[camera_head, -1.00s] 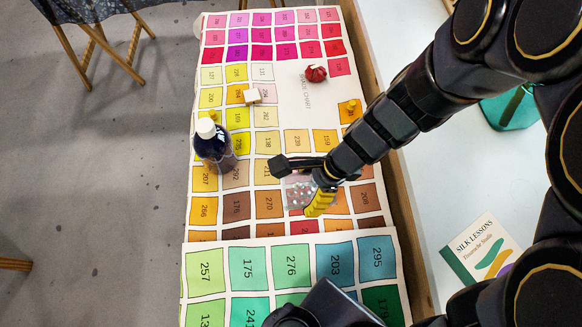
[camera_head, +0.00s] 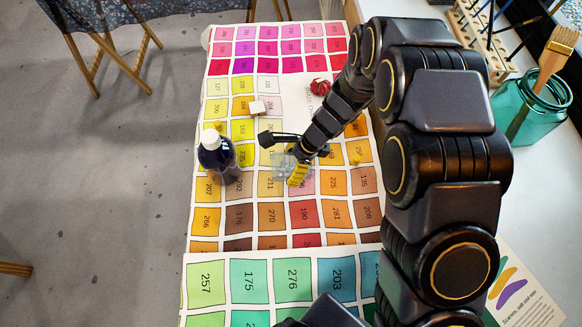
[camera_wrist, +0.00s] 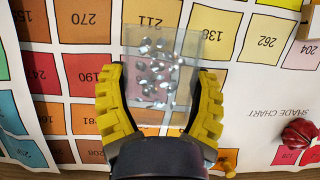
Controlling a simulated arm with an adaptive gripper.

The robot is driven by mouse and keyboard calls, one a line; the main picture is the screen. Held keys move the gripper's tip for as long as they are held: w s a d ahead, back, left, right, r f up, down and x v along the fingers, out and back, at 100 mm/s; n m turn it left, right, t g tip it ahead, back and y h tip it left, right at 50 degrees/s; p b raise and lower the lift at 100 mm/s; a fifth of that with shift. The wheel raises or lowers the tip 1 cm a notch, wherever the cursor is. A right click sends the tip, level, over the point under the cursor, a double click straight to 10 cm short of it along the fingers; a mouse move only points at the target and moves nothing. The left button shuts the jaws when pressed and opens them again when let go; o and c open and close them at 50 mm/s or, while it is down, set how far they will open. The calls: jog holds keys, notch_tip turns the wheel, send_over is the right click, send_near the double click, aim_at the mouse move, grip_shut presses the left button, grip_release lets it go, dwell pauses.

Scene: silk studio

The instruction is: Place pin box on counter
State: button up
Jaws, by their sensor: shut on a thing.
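The pin box is a small clear box with silvery pins inside. In the wrist view the pin box (camera_wrist: 160,66) lies between the two yellow fingers of my gripper (camera_wrist: 160,90), which are shut on its sides. In the head view the pin box (camera_head: 283,167) shows over the colour chart, beside the yellow fingertips of my gripper (camera_head: 296,174). How far it is above the chart is hard to tell. The counter is the pale surface (camera_head: 540,195) at the right, partly hidden by my arm.
The shade chart (camera_head: 255,216) covers the long table. A dark blue bottle with a white cap (camera_head: 217,158) stands left of the box. A small white block (camera_head: 257,108) and a red item (camera_head: 320,88) lie farther back. A teal brush jar (camera_head: 535,110) and booklet (camera_head: 520,290) are on the counter.

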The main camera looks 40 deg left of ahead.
aim_at(291, 171)
jog(key=shift+w+a+f, duration=0.15)
jog(key=shift+a+f, duration=0.1)
jog(key=shift+f, duration=1.7)
jog(key=shift+f, duration=0.15)
jog(key=o, duration=1.2)
jog(key=shift+c, duration=0.2)
jog(key=v, duration=1.2)
jog(key=shift+a, duration=0.1)
jog(key=shift+r, duration=0.25)
